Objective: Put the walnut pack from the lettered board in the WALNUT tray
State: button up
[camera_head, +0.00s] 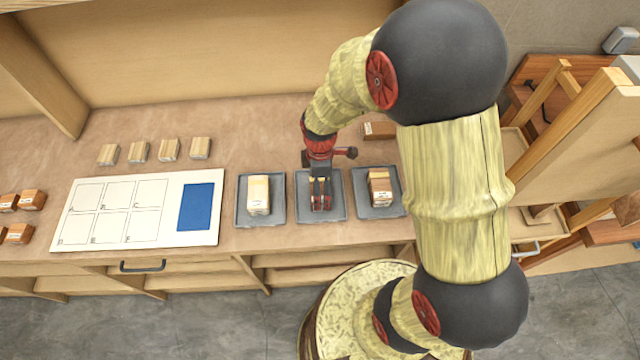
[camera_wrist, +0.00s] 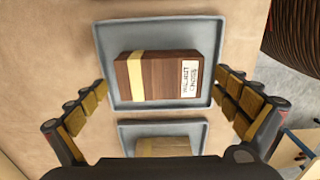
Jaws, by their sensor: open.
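The walnut pack (camera_wrist: 165,76) is a dark brown block with a pale yellow band and a white label whose sideways print seems to read WALNUT. It lies in a grey tray (camera_wrist: 104,42), which is the middle tray (camera_head: 338,212) in the head view. My gripper (camera_head: 320,205) is above this tray and largely hides the pack there. In the wrist view my gripper (camera_wrist: 168,100) is open, its fingers apart on either side of the pack and not visibly touching it. The lettered board (camera_head: 170,240) shows bare cells and a blue rectangle.
The left tray (camera_head: 243,220) holds a pale pack (camera_head: 258,193). The right tray (camera_head: 362,207) holds a brown pack (camera_head: 380,187). Several small wood blocks (camera_head: 169,149) line the back, and more brown packs (camera_head: 20,233) sit far left. Another brown pack (camera_head: 379,130) lies behind the trays.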

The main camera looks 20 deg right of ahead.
jog(key=s+r+m+t+p, duration=0.1)
jog(key=s+r+m+t, duration=0.2)
jog(key=r, duration=1)
jog(key=s+r+m+p, duration=0.1)
jog(key=s+r+m, duration=0.25)
jog(key=r, duration=0.95)
jog(key=s+r+m+t, duration=0.2)
jog(key=s+r+m, duration=0.4)
jog(key=s+m, duration=0.1)
jog(key=shift+s+r+m+t, duration=0.25)
jog(key=shift+m+t, duration=0.05)
jog(key=shift+m, duration=0.15)
